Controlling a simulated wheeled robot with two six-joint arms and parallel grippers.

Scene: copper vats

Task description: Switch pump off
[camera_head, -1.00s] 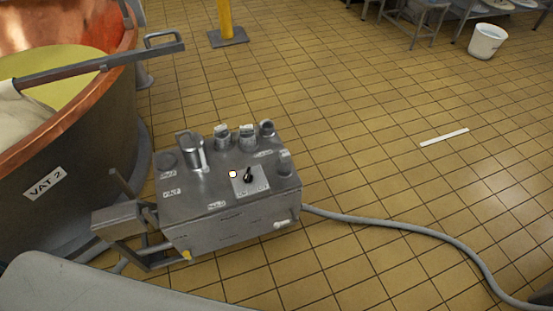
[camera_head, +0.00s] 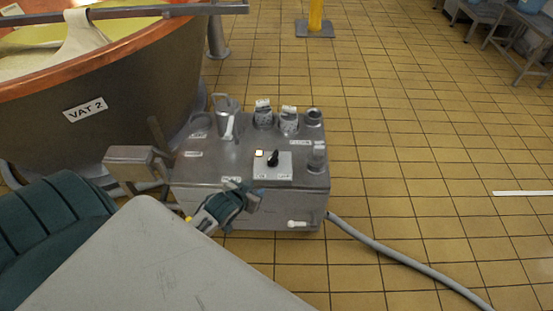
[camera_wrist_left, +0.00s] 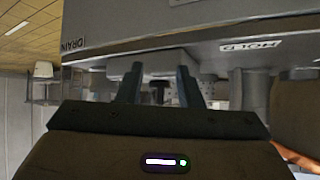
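The pump unit (camera_head: 250,205) is a grey steel box beside the copper vat. On its top a pale plate (camera_head: 288,170) carries a black knob switch (camera_head: 273,157) and a small lit square (camera_head: 259,153). My left gripper (camera_head: 254,195) is in front of the box, at its upper front edge, nearer to me than the knob and apart from it. The left wrist view shows two fingers (camera_wrist_left: 160,76) spread with nothing held. A small dark knob-like shape (camera_wrist_left: 158,91) shows between them, farther off. My right gripper is out of view.
The copper vat (camera_head: 120,85) marked VAT 2 stands at left, with a bar across its top. Metal cups (camera_head: 264,115) and a steel jug (camera_head: 226,122) stand on the box. A grey hose (camera_head: 400,257) runs right over open tiled floor.

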